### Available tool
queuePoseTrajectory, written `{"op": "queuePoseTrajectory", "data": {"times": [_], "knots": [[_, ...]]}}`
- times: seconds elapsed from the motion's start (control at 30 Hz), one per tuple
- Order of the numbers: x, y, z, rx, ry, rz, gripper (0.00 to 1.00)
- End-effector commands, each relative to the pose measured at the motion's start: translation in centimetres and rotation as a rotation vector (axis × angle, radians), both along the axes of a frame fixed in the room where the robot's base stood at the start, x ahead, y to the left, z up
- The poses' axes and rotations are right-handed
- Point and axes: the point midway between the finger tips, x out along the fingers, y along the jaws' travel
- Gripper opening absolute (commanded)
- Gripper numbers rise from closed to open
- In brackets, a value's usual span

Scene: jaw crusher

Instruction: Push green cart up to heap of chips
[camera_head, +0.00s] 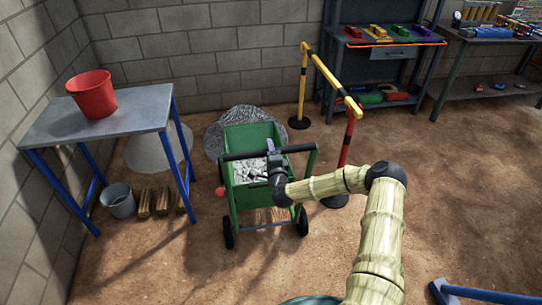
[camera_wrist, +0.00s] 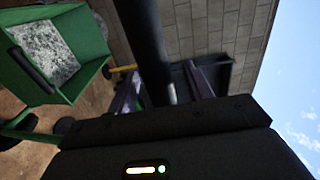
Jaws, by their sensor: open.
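The green cart (camera_head: 254,194) stands upright on its wheels on the dirt floor, carrying grey chips (camera_head: 250,169). Its black push bar (camera_head: 240,155) crosses the near end. A grey speckled heap (camera_head: 238,112) lies just behind the cart, partly hidden by it; I cannot tell whether they touch. My gripper (camera_head: 271,146) is at the push bar. In the wrist view, the open purple fingers of my gripper (camera_wrist: 160,92) stand on either side of the black bar (camera_wrist: 145,45); contact is unclear. The cart's green body (camera_wrist: 93,38) is at the left there.
A grey table with blue legs (camera_head: 135,125) stands left, bearing a red bucket (camera_head: 91,95). A paler heap (camera_head: 152,150) lies behind its legs. A grey bucket (camera_head: 118,201) and wooden blocks (camera_head: 160,201) stand below. A yellow-and-red barrier (camera_head: 331,75) runs right of the cart.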

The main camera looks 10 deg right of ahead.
Motion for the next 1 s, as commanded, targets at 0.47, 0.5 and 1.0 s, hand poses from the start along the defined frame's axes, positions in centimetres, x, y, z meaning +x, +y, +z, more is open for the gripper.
{"op": "queuePoseTrajectory", "data": {"times": [0.47, 0.5, 1.0], "knots": [[-0.03, -0.04, 0.01, 0.0, -0.001, -0.001, 0.0], [-0.03, -0.04, 0.02, 0.0, -0.001, -0.001, 0.0], [-0.03, -0.05, 0.06, 0.0, -0.002, -0.001, 0.0]]}}
